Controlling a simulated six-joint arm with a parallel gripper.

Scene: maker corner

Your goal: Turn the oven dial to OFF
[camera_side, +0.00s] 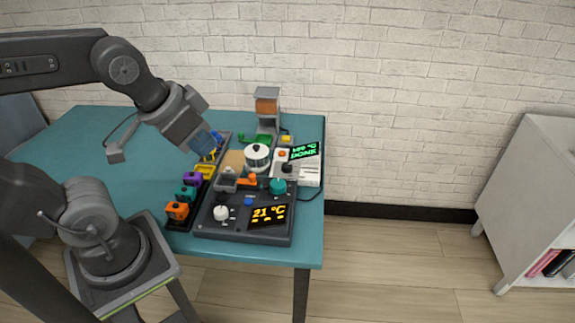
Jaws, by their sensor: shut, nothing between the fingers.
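A dark control unit (240,232) sits at the table's front right, with a lit display (269,214) reading 21 °C. It carries a white knob (221,213), a small blue knob (248,201) and a teal knob (278,186). I cannot tell which one is the oven dial, and no OFF mark is readable. Behind it is a pale unit (309,177) with a green display (304,151) that appears to read DONE. My gripper (211,150) is above the back-left part of the equipment, apart from the knobs. It is shut and empty; its fingertips are small and hard to make out.
A row of coloured blocks, orange (177,211), teal (185,193) and purple (192,179), lines the left side. A white round pot-like thing (257,157) and a tall grey-orange device (267,104) stand behind.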

